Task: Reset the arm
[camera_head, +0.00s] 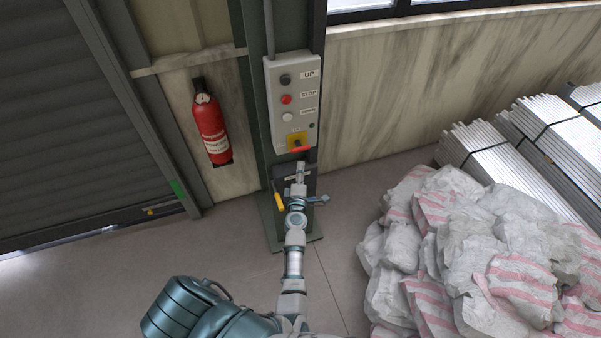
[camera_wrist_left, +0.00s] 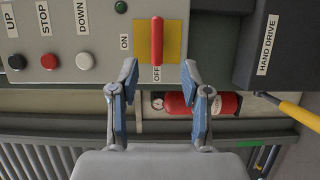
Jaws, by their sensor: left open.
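My left arm reaches up the middle of the head view, with its gripper (camera_head: 300,178) just below the control box (camera_head: 292,100) on the dark post. In the left wrist view the gripper (camera_wrist_left: 160,80) is open, its two blue-padded fingers apart and nothing between them. The red switch handle (camera_wrist_left: 156,40) on its yellow plate (camera_wrist_left: 142,42) lies ahead of the fingertips, between the ON and OFF labels. The handle (camera_head: 300,150) also shows at the bottom of the box in the head view. My right gripper is not in view.
A red fire extinguisher (camera_head: 211,125) hangs on the wall left of the post. A yellow-handled hand drive (camera_head: 279,201) is close beside my gripper. White sacks (camera_head: 470,240) and bundled metal bars (camera_head: 520,150) fill the right side. A roller shutter (camera_head: 70,120) stands at left.

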